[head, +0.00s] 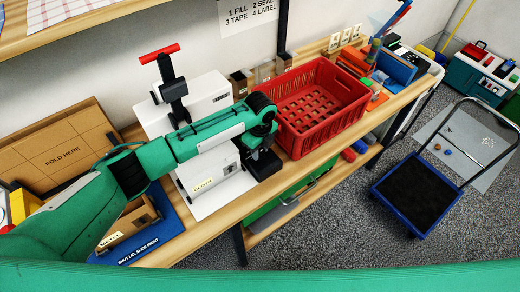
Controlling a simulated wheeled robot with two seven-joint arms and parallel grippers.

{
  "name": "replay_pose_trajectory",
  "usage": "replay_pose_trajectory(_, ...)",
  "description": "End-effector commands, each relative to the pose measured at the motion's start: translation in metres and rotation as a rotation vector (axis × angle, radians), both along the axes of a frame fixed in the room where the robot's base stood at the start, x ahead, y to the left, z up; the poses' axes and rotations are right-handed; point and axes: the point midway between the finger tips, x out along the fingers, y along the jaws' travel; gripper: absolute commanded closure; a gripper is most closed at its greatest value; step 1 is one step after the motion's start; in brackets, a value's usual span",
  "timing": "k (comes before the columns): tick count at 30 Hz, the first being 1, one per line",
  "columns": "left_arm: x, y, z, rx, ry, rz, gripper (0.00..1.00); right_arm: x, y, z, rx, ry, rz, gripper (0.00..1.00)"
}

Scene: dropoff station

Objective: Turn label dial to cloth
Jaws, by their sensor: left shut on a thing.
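My left arm passes over the machine. My left gripper (263,166), black, points down at the machine's right end and is shut on the label dial. The jaws and my wrist hide the dial, so its pointer and setting cannot be read. My right gripper is not in view.
A red crate (318,136) stands close right of my gripper. A white press with a red T-handle (160,54) stands behind the arm. A blue trolley (412,221) stands on the floor.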

Motion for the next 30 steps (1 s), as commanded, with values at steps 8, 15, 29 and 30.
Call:
replay_pose_trajectory(8, -0.0003, -0.0008, 0.0002, -0.001, 0.000, -0.062, 0.92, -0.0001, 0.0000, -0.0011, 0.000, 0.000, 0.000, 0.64)
replay_pose_trajectory(15, -0.0005, -0.0008, 0.0002, -0.001, 0.000, -0.069, 0.92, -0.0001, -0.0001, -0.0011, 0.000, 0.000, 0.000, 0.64)
replay_pose_trajectory(29, -0.0003, -0.0004, 0.0000, -0.001, 0.001, -0.067, 0.48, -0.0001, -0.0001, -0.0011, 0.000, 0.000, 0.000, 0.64)
replay_pose_trajectory(30, -0.0003, -0.0004, 0.0000, -0.001, 0.001, -0.067, 0.48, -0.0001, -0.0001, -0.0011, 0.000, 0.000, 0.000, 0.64)
